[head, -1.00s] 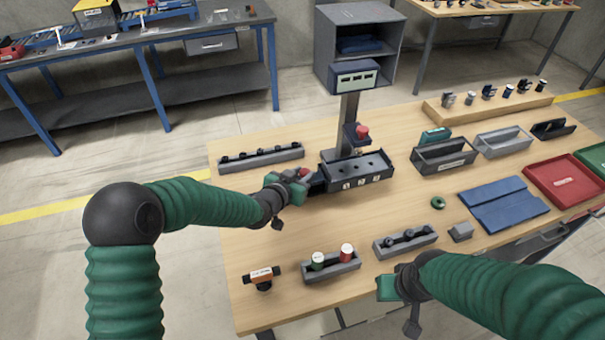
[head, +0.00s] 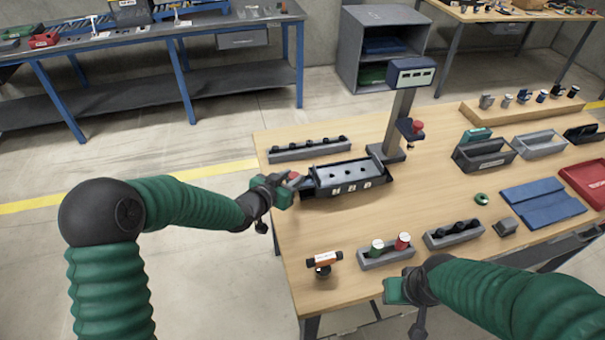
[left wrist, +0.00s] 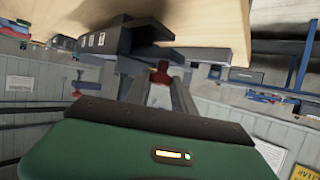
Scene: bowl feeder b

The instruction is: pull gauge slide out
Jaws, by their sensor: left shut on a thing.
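The gauge slide (head: 347,179) is a long dark tray with white marks on its front and dark holes along its top. It lies on the wooden bench, to the left of the grey gauge column (head: 397,120). My left gripper (head: 296,182) is at its left end, shut on the slide's red handle. In the left wrist view the red handle (left wrist: 160,73) sits between the two fingers, and the slide (left wrist: 112,40) extends beyond. My right gripper (head: 398,290) hangs at the bench's front edge; its fingers cannot be made out.
A grey rack (head: 309,149) lies behind the slide. In front are an orange-and-black item (head: 323,263), a holder (head: 386,258) with green and red pieces, and another grey holder (head: 454,234). Bins and a blue mat (head: 542,203) fill the right side. Bench between slide and front holders is clear.

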